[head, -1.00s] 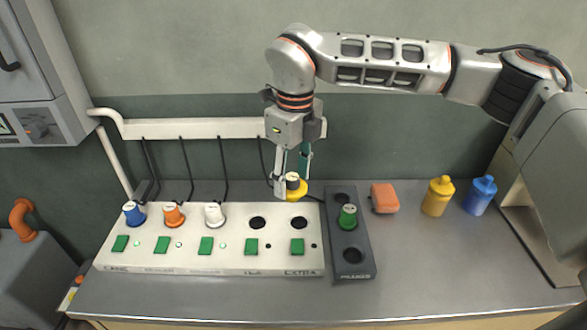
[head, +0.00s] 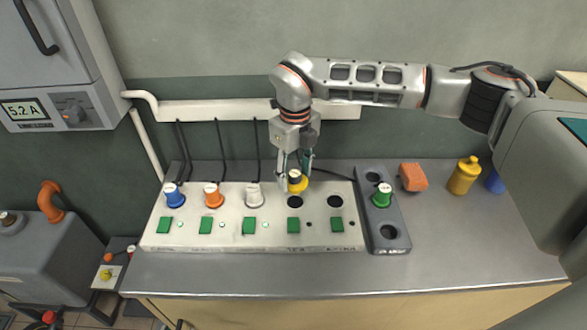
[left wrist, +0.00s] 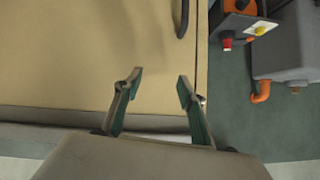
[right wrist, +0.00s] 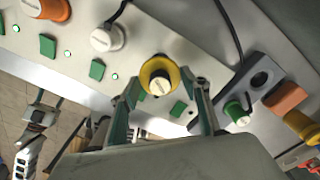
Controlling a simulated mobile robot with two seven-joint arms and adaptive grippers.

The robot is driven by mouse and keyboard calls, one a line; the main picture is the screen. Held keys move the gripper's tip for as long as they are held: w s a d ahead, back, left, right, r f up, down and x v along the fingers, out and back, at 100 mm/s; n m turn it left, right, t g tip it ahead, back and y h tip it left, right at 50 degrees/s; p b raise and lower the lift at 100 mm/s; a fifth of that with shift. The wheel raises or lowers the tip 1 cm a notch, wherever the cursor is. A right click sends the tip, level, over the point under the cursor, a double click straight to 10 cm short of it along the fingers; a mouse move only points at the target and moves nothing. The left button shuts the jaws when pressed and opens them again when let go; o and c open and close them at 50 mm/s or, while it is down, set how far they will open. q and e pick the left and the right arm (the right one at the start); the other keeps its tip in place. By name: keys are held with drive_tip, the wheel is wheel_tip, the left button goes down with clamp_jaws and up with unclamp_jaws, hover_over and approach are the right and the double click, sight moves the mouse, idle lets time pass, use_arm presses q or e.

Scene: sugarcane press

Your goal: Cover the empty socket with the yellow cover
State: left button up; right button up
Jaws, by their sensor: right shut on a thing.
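The yellow cover (head: 298,186), a yellow ring with a dark middle and pale top, is in my right gripper (head: 296,172). It also shows between the fingers in the right wrist view (right wrist: 158,88). It appears just behind or above the left empty socket (head: 295,202); its exact height is unclear. Another dark empty socket (head: 335,201) lies to the right on the white panel (head: 270,228). In the right wrist view the cover and gripper hide the panel below. My left gripper (left wrist: 155,90) is open and empty, facing the beige bench front, outside the head view.
Blue (head: 174,196), orange (head: 213,196) and white (head: 254,195) plugs stand in the panel. A dark plug holder (head: 388,232) carries a green plug (head: 383,195). An orange block (head: 413,177) and yellow bottle (head: 464,176) stand right. The front bench strip is clear.

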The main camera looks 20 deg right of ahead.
sight(295, 189)
drive_tip(key=shift+f+b, duration=0.6)
drive_tip(key=shift+f, duration=0.3)
drive_tip(key=shift+f+b, duration=1.3)
drive_tip(key=shift+f, duration=0.7)
drive_tip(key=shift+p, duration=0.45)
drive_tip(key=shift+f+b, duration=0.3)
drive_tip(key=shift+f, duration=0.25)
drive_tip(key=o, duration=0.7)
drive_tip(key=shift+o, duration=0.4)
